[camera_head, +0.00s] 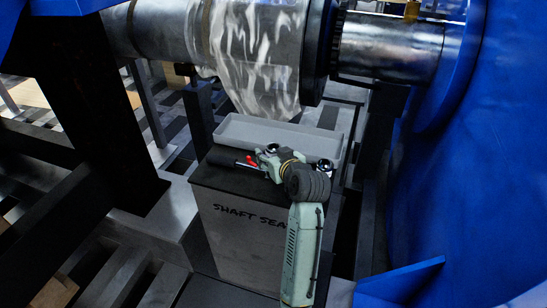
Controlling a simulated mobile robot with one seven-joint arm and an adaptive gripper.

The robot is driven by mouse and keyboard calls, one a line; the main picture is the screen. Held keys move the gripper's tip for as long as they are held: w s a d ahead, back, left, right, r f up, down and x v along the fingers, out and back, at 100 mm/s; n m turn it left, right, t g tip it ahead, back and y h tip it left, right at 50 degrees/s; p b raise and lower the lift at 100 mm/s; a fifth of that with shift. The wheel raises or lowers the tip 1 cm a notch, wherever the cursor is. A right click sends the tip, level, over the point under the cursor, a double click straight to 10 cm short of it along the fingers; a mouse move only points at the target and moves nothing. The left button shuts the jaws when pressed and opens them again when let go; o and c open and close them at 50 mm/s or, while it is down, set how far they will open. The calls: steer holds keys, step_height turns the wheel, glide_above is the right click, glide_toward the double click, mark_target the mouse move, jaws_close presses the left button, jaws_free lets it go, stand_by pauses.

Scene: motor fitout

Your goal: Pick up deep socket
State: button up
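My arm rises from the bottom of the picture, and my gripper (268,160) is over the dark top of the box, at the near edge of the grey tray. Its fingers are small and partly hidden by my wrist, so their opening is unclear. A small shiny metal piece (325,165) shows just right of my wrist, at the tray's near right side. It may be the deep socket, but it is too small to be sure. A black-handled tool (232,162) lies left of the gripper, with a red part near the fingers.
The shallow grey tray (240,128) rests on the box (235,235) marked "SHAFT SEA", the rest of the lettering being hidden by my arm. A large metal shaft (250,45) runs above the tray. A big blue housing (470,180) fills the right side; a dark beam (100,100) stands left.

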jaws_close()
stand_by(0.5)
steer(key=shift+r, duration=0.1)
